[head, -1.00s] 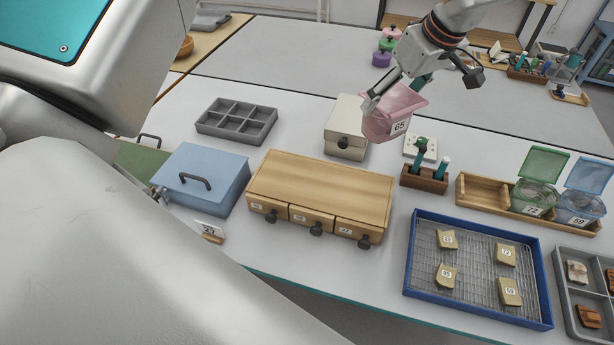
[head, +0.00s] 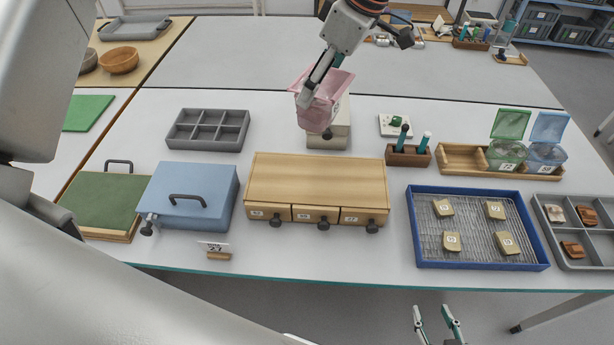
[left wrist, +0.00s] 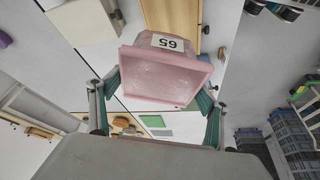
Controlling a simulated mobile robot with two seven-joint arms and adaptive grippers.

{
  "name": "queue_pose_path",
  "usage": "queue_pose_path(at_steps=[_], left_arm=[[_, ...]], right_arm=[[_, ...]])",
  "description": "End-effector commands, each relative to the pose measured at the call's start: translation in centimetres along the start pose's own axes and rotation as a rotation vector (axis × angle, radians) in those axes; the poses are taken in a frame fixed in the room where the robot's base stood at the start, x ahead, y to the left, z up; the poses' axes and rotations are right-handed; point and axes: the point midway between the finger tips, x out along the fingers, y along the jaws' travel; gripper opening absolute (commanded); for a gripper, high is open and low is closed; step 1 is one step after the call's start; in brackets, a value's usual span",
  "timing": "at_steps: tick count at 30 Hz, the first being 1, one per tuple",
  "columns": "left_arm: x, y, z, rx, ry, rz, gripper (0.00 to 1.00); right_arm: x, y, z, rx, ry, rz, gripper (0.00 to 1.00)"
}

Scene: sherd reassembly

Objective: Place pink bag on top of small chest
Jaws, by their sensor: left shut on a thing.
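The pink bag (head: 319,103), an open-topped tapering container labelled 65, is held by my left gripper (head: 314,86). In the left wrist view the bag (left wrist: 166,78) sits between both teal-padded fingers. The small chest (head: 329,138) is a cream box with a dark knob, behind the wooden drawer unit. In the head view the bag overlaps the chest's upper left and hides much of its top; I cannot tell whether they touch. My right gripper (head: 436,325) is at the bottom of the head view, empty, fingers apart, off the table's front edge.
The wooden drawer unit (head: 317,182) stands in front of the chest. A grey divided tray (head: 208,147) and blue box (head: 190,190) are left. A pen block (head: 408,158), white card (head: 395,125) and blue-rimmed tray (head: 412,225) are right. Table behind the chest is clear.

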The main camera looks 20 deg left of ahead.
Motion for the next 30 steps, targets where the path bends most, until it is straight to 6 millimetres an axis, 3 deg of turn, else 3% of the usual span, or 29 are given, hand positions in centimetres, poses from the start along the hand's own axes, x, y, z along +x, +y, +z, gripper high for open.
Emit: queue_pose_path(at_steps=[5,21,30], left_arm=[[0.9,-0.1,0.4,-0.008,0.000,-0.006,0.44],[12.4,-0.2,5.3,-0.007,-0.001,-0.008,0.44],[15.1,-0.1,6.3,-0.008,0.000,-0.004,0.44]], right_arm=[[0.0,0.0,0.0,0.000,0.000,0.000,0.40],[-0.3,0.2,-0.4,-0.001,-0.001,0.001,0.40],[-0.4,0.2,-0.5,-0.001,-0.001,0.001,0.40]])
